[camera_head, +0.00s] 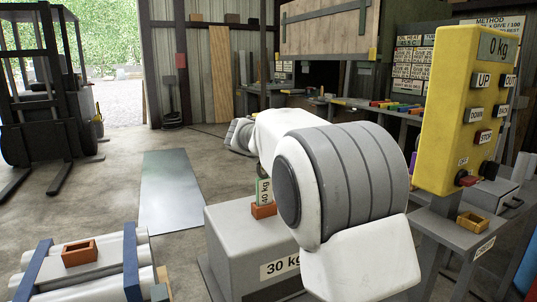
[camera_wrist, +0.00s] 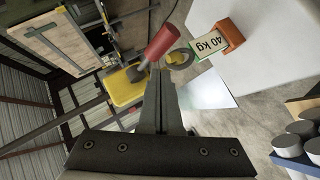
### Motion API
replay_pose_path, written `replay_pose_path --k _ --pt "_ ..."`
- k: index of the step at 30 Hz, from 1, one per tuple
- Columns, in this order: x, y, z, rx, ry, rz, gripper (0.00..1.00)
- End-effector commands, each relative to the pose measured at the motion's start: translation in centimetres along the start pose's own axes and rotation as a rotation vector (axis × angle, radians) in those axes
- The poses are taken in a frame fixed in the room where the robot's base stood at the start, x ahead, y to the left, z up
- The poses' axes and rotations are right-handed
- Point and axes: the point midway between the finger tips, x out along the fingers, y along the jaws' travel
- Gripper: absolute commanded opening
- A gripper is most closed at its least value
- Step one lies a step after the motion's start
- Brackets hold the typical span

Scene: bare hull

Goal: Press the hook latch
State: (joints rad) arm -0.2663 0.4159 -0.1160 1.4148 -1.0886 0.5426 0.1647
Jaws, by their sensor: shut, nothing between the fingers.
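In the wrist view a yellow curved piece (camera_wrist: 180,58), which looks like the hook, shows just beyond my fingertips. A red cylinder (camera_wrist: 162,40) on a grey stem lies beside it, and a larger yellow body (camera_wrist: 122,88) is to the left. I cannot tell for sure which part is the latch. My gripper (camera_wrist: 161,76) is shut and empty, its tips close below the red cylinder; contact cannot be told. In the head view my arm hides the gripper and the hook.
A grey 30 kg block (camera_head: 235,245) carries a 40 kg card (camera_head: 263,191) in an orange holder. A yellow control box (camera_head: 455,110) reading 0 kg stands right. Pipes in a blue-ended rack (camera_head: 132,260) lie front left. A forklift (camera_head: 40,90) stands back left.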

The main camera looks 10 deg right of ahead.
Motion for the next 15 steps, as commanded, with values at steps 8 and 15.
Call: replay_pose_path --k 8,15 --pt "-4.1 -1.8 1.0 -0.001 0.002 -0.001 0.00" --pt "-7.5 -3.4 2.1 0.000 0.001 -0.001 0.00"
